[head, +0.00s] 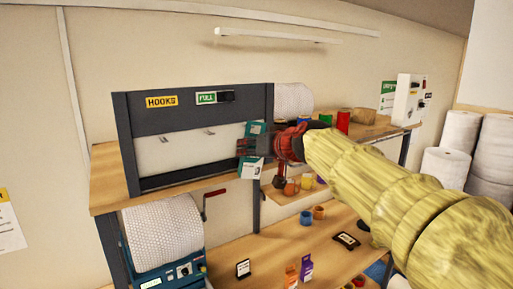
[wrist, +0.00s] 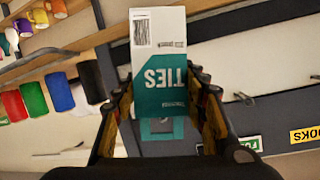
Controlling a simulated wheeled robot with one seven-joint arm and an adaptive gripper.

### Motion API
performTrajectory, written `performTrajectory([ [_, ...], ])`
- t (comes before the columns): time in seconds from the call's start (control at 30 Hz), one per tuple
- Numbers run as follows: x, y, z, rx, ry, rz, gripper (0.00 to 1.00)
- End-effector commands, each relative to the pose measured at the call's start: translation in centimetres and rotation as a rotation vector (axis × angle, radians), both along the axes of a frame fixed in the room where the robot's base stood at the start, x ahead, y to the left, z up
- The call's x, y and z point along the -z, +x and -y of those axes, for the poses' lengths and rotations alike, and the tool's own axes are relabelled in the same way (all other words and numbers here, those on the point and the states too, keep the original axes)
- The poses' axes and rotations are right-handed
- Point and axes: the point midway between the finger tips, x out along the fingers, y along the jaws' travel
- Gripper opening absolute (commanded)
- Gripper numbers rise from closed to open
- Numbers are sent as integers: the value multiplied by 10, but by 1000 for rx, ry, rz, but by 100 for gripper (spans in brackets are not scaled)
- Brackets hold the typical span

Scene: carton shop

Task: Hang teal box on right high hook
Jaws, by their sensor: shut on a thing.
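The teal box (head: 251,170) is teal and white, with "TIES" printed on it. In the wrist view the box (wrist: 160,88) is upright between the fingers, its print upside down, with a teal part extending below. My gripper (head: 252,147) is shut on it at the right side of the hook frame. Two small hooks show on the pale panel, a left one (head: 164,139) and a right one (head: 209,132); the box is right of both and apart from them. The gripper hides part of the box.
The dark hook frame (head: 190,121) carries a HOOKS sign (head: 161,102) and a green FULL sign (head: 206,98). Coloured rolls stand on the shelf to the right, near a red roll (head: 343,121). A white roll (head: 163,232) on a machine sits below.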

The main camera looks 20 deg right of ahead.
Motion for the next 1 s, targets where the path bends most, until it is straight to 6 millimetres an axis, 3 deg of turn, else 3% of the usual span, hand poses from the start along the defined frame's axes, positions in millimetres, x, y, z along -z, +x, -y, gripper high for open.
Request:
performTrajectory([
  [0.67, 1, 35, -11, 1, 0, 0, 0],
  [1.0, 11, 46, -15, 0, 0, 0, 0],
])
